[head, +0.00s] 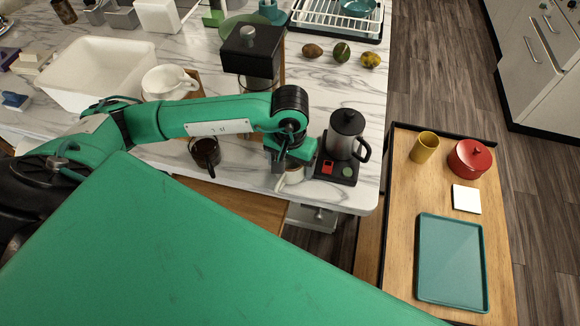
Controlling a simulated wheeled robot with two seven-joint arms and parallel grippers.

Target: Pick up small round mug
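A small pale round mug (293,176) is near the front edge of the marble counter, partly hidden by my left gripper. My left gripper (283,168) points down right at this mug, with a finger overlapping its left side. The fingertips are small and partly covered, so I cannot tell whether they are open or closed on the mug. The mug appears upright at counter level. My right gripper is not in view.
A black kettle (345,135) on its base stands just right of the mug. A dark glass mug (205,155) is to the left, a coffee grinder (252,50) behind. A white cup (168,82) and white basin (88,75) stand further left. A wooden cart (400,225) is at right.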

